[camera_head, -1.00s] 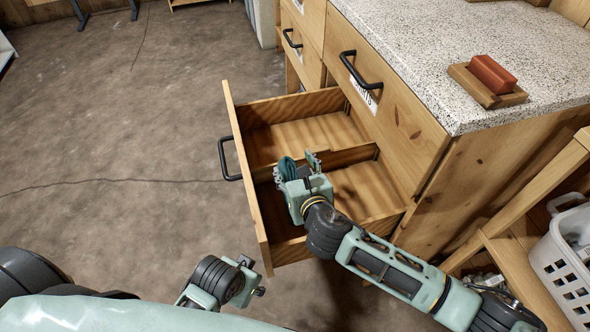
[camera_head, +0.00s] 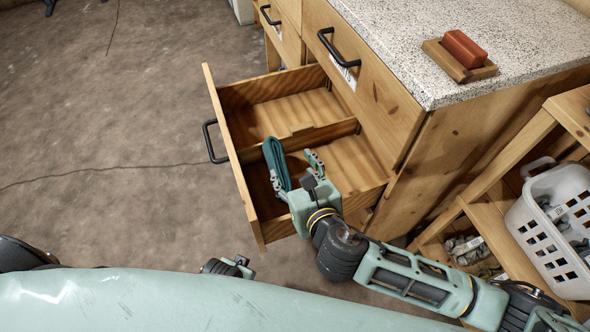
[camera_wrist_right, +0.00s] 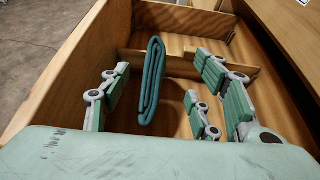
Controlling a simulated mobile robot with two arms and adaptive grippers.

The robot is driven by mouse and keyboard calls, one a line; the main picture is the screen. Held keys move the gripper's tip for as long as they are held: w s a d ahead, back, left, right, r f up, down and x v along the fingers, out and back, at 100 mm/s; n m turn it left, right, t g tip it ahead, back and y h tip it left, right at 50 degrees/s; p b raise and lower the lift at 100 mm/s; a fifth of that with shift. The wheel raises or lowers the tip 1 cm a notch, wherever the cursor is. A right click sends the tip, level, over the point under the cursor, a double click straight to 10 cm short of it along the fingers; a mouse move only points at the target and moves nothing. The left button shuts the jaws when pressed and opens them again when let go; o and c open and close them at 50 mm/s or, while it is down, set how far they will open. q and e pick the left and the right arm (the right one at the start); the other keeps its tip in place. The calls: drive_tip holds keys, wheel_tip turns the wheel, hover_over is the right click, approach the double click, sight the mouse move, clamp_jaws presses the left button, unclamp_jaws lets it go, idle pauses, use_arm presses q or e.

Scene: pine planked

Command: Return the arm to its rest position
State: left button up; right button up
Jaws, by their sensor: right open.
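A folded teal cloth (camera_head: 276,163) stands on edge in the near compartment of the open wooden drawer (camera_head: 236,163). In the right wrist view the cloth (camera_wrist_right: 152,80) shows between the spread fingers, with gaps on both sides. My right gripper (camera_head: 296,174) is open over the near end of the drawer, just behind the cloth. The cloth's lower edge is partly hidden by the gripper in the head view. Part of my left arm's end (camera_head: 228,267) shows at the bottom of the head view; its fingers cannot be made out clearly.
The drawer's near wall lies under my right wrist. A speckled countertop (camera_head: 420,40) holds a reddish block (camera_head: 464,48) on a wooden dish (camera_head: 456,66). A white basket (camera_head: 545,232) stands on a wooden shelf at the right. The floor left of the drawer is clear.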

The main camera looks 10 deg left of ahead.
drive_tip(key=shift+s+d+r, duration=0.1)
drive_tip(key=shift+s+d, duration=0.05)
drive_tip(key=shift+s, duration=0.05)
idle(0.5)
